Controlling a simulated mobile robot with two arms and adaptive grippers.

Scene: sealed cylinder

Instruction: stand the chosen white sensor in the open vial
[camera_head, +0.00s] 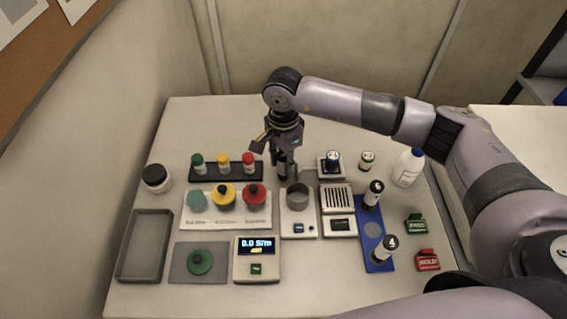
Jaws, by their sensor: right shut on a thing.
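My right gripper (284,154) points down over the back middle of the table. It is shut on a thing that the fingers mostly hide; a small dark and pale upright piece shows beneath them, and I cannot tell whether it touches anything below. A grey open cup (297,196) stands on a white device just in front of the gripper. I cannot tell which vessel is the open vial. My left gripper is not in view.
Capped vials stand in a black rack (226,172), with coloured knobs on a white plate (216,222) in front. A small white stand (330,169), a vial (367,160) and a white bottle (408,167) are right of the gripper. A grey tray (145,246) lies left.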

